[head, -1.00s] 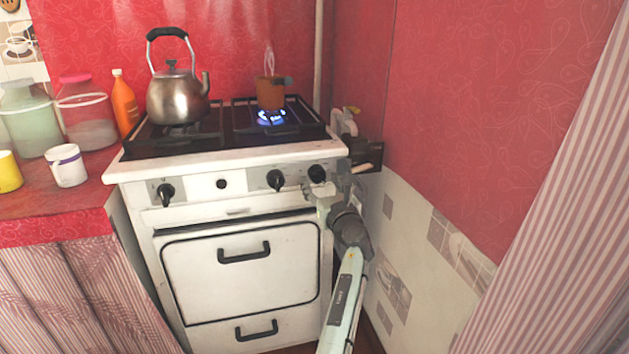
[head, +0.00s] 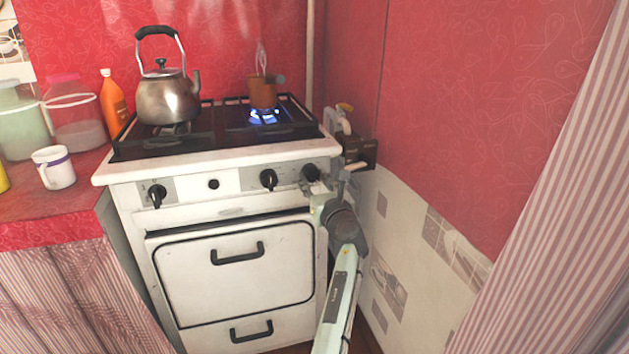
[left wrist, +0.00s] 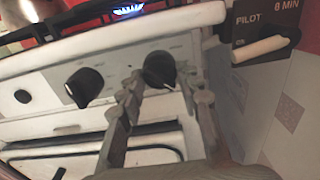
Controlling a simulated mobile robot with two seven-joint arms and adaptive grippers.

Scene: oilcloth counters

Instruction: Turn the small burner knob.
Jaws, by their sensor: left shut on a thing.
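The white stove has several black knobs on its front panel. My left gripper (head: 324,191) is at the right-hand knob (head: 311,173). In the left wrist view, the fingers of my left gripper (left wrist: 160,92) reach up on either side of this knob (left wrist: 159,69), shut on it, and the knob's white mark points downward. The middle knob (head: 269,179) is just left of the gripper and free of it. It also shows in the left wrist view (left wrist: 85,87). A blue flame (head: 265,116) burns under a small brown pot (head: 263,93) at the back right. My right gripper is not in view.
A steel kettle (head: 167,95) stands on the left of the hob. A dark box (head: 358,152) with a pale handle sits close to the gripper at the stove's right. The tiled wall (head: 410,245) is close to my arm. Jars and a cup (head: 54,167) stand on the left counter.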

